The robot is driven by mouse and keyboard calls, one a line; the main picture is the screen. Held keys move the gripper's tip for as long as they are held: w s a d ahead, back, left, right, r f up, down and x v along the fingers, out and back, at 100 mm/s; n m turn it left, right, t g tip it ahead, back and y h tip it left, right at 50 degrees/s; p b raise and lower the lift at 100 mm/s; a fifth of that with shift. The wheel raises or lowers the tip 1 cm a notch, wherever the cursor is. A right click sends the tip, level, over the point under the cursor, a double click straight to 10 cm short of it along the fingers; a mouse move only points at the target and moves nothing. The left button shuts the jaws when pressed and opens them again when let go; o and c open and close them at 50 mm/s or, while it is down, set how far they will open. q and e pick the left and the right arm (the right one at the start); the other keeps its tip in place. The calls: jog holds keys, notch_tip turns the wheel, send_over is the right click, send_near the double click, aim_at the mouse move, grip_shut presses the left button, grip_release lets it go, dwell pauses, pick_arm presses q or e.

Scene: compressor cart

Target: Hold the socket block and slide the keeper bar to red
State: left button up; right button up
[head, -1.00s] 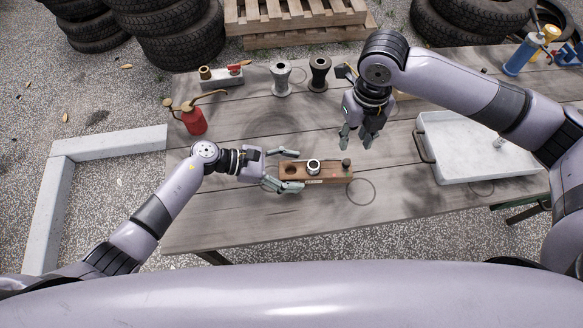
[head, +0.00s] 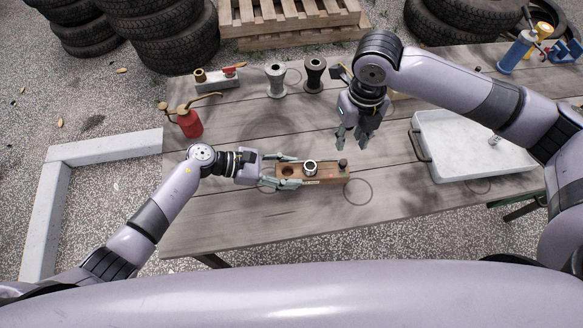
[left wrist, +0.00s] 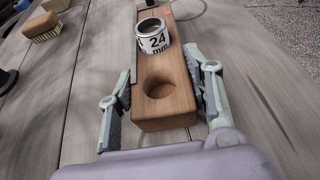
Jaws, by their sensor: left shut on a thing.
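The socket block (head: 326,178) is a wooden block lying on the table, with an empty round hole at its left end. A metal ring marked 24 mm (left wrist: 153,38) sits in the block's middle, and a dark knob (head: 343,163) stands at its far end. My left gripper (head: 290,170) is shut on the block's near end, one finger on each side, also seen in the left wrist view (left wrist: 163,92). A dark strip (left wrist: 133,45) along one long side may be the keeper bar. A small red mark (left wrist: 167,12) shows farther along. My right gripper (head: 351,140) is open and empty above the table behind the block.
A white tray (head: 450,172) lies at the right. A red oil can (head: 189,124), a grey spool (head: 275,80), a dark spool (head: 314,76) and a metal block with a red lever (head: 216,81) stand along the back left.

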jog(key=c, duration=0.4)
jog(key=m, duration=0.2)
jog(key=shift+w+d+m, duration=0.1)
jog(key=shift+w+m, duration=0.05)
jog(key=shift+m, duration=0.25)
jog(key=shift+c, duration=1.4)
jog(key=m, duration=0.4)
jog(key=shift+w+d+r+m+y, duration=0.1)
jog(key=shift+w+d+m+y, duration=0.2)
jog(key=shift+m, duration=0.1)
grip_shut()
jog(key=w+d+n+y, duration=0.1)
jog(key=d+n, duration=0.4)
jog(key=n, duration=0.8)
jog(key=d+n+g+y, duration=0.1)
jog(key=d+n, duration=0.5)
jog(key=n, duration=0.6)
jog(key=shift+w+f+n+y, duration=0.4)
jog(key=shift+f+y, duration=0.05)
jog(key=shift+y, duration=0.35)
